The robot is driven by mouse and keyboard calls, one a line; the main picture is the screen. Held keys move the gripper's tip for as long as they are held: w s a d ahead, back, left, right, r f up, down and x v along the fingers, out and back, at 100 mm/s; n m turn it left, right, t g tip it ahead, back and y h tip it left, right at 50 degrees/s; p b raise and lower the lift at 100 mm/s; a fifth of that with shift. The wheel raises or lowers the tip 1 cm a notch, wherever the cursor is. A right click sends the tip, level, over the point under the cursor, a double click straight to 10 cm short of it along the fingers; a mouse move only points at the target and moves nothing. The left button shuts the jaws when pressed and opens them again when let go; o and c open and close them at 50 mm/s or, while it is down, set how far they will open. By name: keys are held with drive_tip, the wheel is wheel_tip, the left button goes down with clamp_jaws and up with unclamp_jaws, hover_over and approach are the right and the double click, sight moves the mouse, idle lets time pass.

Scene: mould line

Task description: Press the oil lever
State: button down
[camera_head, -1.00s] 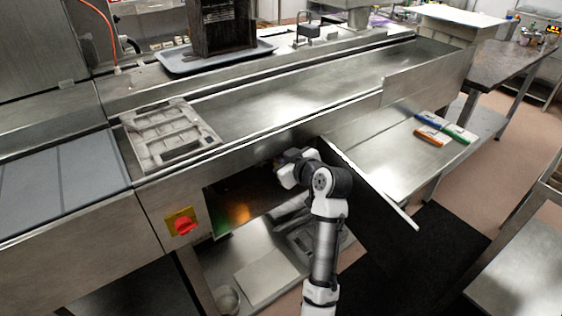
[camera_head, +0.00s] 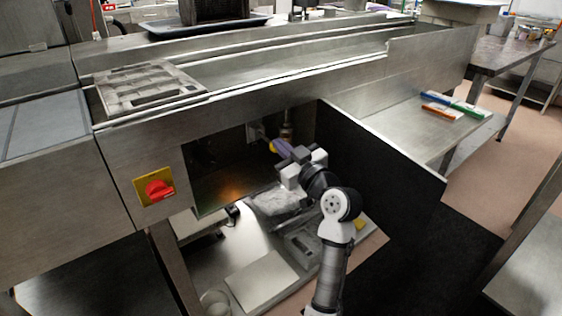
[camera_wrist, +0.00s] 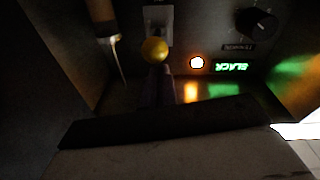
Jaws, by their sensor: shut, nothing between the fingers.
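The oil lever shows as a yellow ball knob (camera_wrist: 154,50) in front of a pale plate (camera_wrist: 158,18) on the back wall of the open cabinet. In the head view the yellow knob (camera_head: 273,146) is small and sits right at the tip of my gripper (camera_head: 279,148). My gripper is inside the cabinet opening, shut and empty. In the wrist view the closed fingertips (camera_wrist: 166,71) point at the knob and appear just below it in the picture. I cannot tell whether they touch it. The lever's stem is mostly hidden.
An open door panel (camera_head: 385,165) stands close to the right of my arm. A red switch (camera_head: 156,189) is on the front panel.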

wheel_tip(320, 180, down, 4)
drive_tip(key=t+b, duration=0.1)
drive_tip(key=b, duration=0.4)
drive_tip(key=t+y+b, duration=0.1)
drive_tip(key=b, duration=0.4)
drive_tip(key=shift+a+f+y, duration=0.1)
drive_tip(key=shift+f+y, duration=0.15)
drive_tip(key=shift+y, duration=0.05)
drive_tip(key=shift+w+f+b, duration=0.15)
drive_tip(key=shift+f+b, duration=0.15)
drive_tip(key=shift+b, duration=0.5)
drive_tip(key=shift+f, duration=0.1)
